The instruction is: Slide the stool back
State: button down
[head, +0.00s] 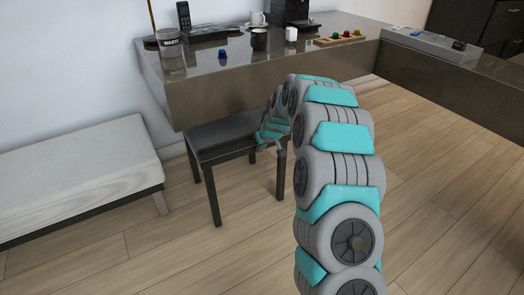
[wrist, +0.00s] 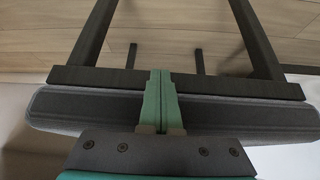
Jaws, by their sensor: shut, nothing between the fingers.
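The stool (head: 212,142) has a dark padded seat and dark legs. It stands partly under the vanity counter (head: 215,96), with its near-left part sticking out. My gripper (head: 268,141) is at the stool's right side in the head view, and my arm hides part of that side. In the wrist view the stool (wrist: 85,78) appears upside down, its legs running upward. There my shut, empty gripper (wrist: 160,76) reaches across the seat edge to the rail. The fingertips look in contact with or very close to the rail; I cannot tell which.
A light bench (head: 75,170) stands left of the stool. On the counter are a glass (head: 170,52), a phone (head: 184,17), a dark cup (head: 260,40) and a wooden tray (head: 340,39). The wooden floor (head: 190,255) in front of the stool is clear.

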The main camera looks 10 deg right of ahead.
jog(key=w, duration=0.2)
jog(key=w+a, duration=0.1)
jog(key=w, duration=0.1)
jog(key=w+a, duration=0.1)
jog(key=w, duration=0.1)
jog(key=shift+w+f, duration=0.15)
jog(key=shift+w, duration=0.2)
jog(key=shift+w+a, duration=0.15)
jog(key=shift+w, duration=0.2)
jog(key=shift+s, duration=0.1)
